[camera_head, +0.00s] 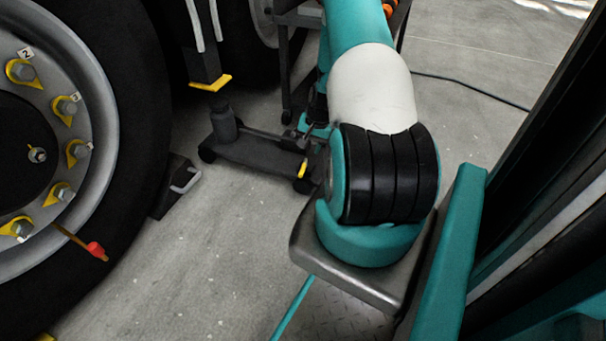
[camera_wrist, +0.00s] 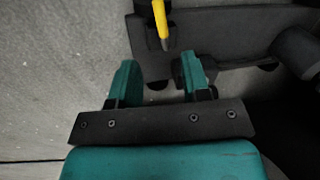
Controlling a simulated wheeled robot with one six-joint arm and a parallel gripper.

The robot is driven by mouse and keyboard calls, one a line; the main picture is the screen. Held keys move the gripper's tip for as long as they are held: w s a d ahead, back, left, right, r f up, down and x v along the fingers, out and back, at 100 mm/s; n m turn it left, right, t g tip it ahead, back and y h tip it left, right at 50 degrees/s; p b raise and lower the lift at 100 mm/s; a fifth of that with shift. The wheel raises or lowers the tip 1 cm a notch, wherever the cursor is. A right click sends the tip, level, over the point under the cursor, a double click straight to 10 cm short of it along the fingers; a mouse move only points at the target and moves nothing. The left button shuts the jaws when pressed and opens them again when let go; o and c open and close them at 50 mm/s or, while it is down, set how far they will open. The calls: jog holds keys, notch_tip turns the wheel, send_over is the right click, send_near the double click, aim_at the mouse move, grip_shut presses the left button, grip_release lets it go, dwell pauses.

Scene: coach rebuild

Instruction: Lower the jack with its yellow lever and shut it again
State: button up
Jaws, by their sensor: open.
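The dark grey jack (camera_head: 245,148) stands on the floor on small wheels, its upright cylinder (camera_head: 223,122) below a yellow-edged bracket (camera_head: 211,84). I cannot tell whether the two touch. The jack's yellow lever (camera_head: 302,169) is at its right end, near my gripper. In the wrist view the yellow lever (camera_wrist: 160,18) points down from the top edge, its dark lower end just ahead of the gap between the fingertips. My gripper (camera_wrist: 158,75) is open, with teal fingers and nothing between them. In the head view my arm partly hides it.
A large wheel (camera_head: 75,150) with yellow nut markers fills the left. A black chock (camera_head: 178,186) with a metal handle sits against its tyre. A dark stand (camera_head: 285,75) is behind the jack. A black cable (camera_head: 470,88) lies at the back right. The floor in front of the jack is clear.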

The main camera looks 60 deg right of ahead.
aim_at(302, 170)
jog(key=f+b, duration=0.1)
jog(key=f, duration=0.2)
jog(key=w+f+b, duration=0.1)
jog(key=f+b, duration=0.1)
jog(key=f, duration=0.2)
jog(key=w+f+b, duration=0.1)
jog(key=f+b, duration=0.1)
jog(key=f, duration=0.2)
jog(key=shift+w+a, duration=0.1)
jog(key=shift+a, duration=0.25)
grip_shut()
